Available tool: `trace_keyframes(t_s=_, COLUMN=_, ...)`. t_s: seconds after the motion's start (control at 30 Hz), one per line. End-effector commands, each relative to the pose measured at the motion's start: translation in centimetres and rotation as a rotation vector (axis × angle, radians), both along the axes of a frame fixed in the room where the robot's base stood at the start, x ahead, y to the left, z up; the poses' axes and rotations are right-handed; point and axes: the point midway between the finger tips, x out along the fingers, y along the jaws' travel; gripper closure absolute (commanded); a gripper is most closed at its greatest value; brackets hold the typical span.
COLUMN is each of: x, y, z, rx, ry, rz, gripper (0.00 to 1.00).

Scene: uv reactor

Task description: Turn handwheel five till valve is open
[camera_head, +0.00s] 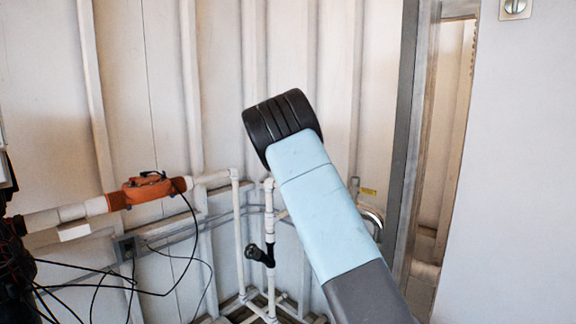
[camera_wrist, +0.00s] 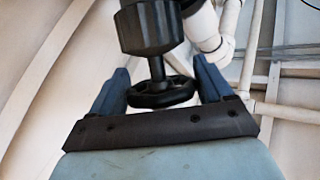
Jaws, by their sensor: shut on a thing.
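A black handwheel (camera_wrist: 160,98) with an open rim shows in the wrist view, on a short stem below a thick ribbed black valve body (camera_wrist: 150,28). My gripper (camera_wrist: 162,82) has its two blue fingers on either side of the wheel and is shut on it. The right finger meets the rim closely. The left finger's contact is hard to make out. No number shows on the wheel. In the head view my arm hides my gripper and whatever it holds.
In the head view, white pipes (camera_head: 238,235) with a small black valve (camera_head: 260,254) stand by the corrugated wall. An orange device (camera_head: 146,190) sits on a pipe at left, with loose black cables (camera_head: 165,294) below. A grey panel (camera_head: 510,170) fills the right. White pipes (camera_wrist: 207,28) pass close to the valve body.

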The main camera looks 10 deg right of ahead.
Motion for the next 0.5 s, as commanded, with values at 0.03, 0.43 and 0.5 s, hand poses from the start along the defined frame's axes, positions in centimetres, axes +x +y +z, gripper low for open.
trace_keyframes(t_s=0.03, x=-0.07, y=-0.25, z=-0.21, rx=0.021, ry=0.017, rz=0.018, gripper=0.51)
trace_keyframes(t_s=0.43, x=-0.02, y=-0.22, z=-0.41, rx=0.172, ry=0.128, rz=0.203, gripper=0.51)
trace_keyframes(t_s=0.5, x=-0.03, y=-0.28, z=-0.41, rx=0.197, ry=0.148, rz=0.235, gripper=0.51)
